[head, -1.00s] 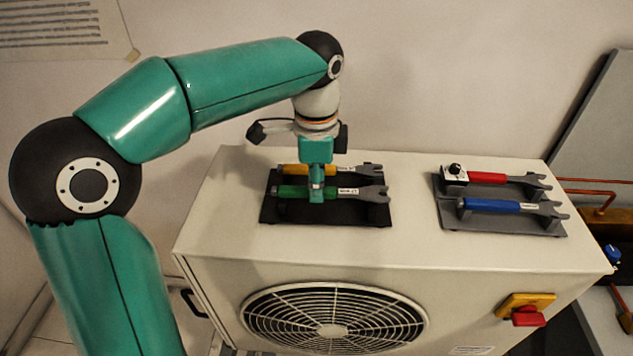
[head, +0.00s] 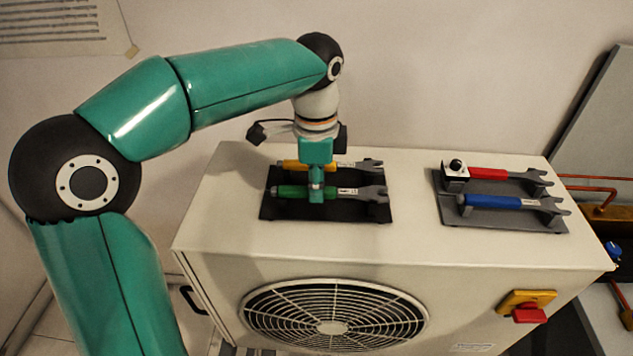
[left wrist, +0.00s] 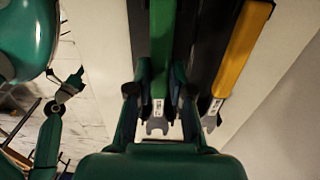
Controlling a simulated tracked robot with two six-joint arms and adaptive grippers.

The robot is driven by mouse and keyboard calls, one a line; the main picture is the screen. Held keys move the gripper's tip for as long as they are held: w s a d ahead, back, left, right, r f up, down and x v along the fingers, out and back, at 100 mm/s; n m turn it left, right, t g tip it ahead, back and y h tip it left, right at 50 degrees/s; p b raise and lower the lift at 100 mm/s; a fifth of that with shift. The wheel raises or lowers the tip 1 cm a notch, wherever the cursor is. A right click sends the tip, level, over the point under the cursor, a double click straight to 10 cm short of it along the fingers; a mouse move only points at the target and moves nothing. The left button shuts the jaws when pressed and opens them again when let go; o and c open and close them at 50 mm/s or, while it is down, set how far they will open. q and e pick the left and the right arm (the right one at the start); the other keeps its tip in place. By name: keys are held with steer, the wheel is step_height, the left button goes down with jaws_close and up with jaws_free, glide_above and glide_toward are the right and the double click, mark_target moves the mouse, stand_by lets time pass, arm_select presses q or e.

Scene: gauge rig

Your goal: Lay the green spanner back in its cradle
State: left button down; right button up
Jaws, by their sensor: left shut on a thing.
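The green spanner (head: 291,192) lies level over the near side of the black cradle (head: 270,212), its open jaw end to the right. My left gripper (head: 316,197) points straight down and is shut on its handle. In the left wrist view the green spanner (left wrist: 162,45) runs between my fingers (left wrist: 160,90), its jaw end beyond them. The spanner is over the near posts; whether it touches them I cannot tell.
A yellow spanner (head: 290,165) rests in the same cradle just behind. To the right, a grey cradle (head: 485,221) holds a red spanner (head: 487,173) and a blue spanner (head: 490,201). A black knob (head: 455,166) stands there. The white cabinet top (head: 415,240) is otherwise clear.

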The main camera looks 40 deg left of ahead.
arm_select(q)
steer(key=shift+f, duration=0.2)
stand_by(0.3)
steer(key=c, duration=1)
jaws_free()
steer(key=shift+r, duration=5.95)
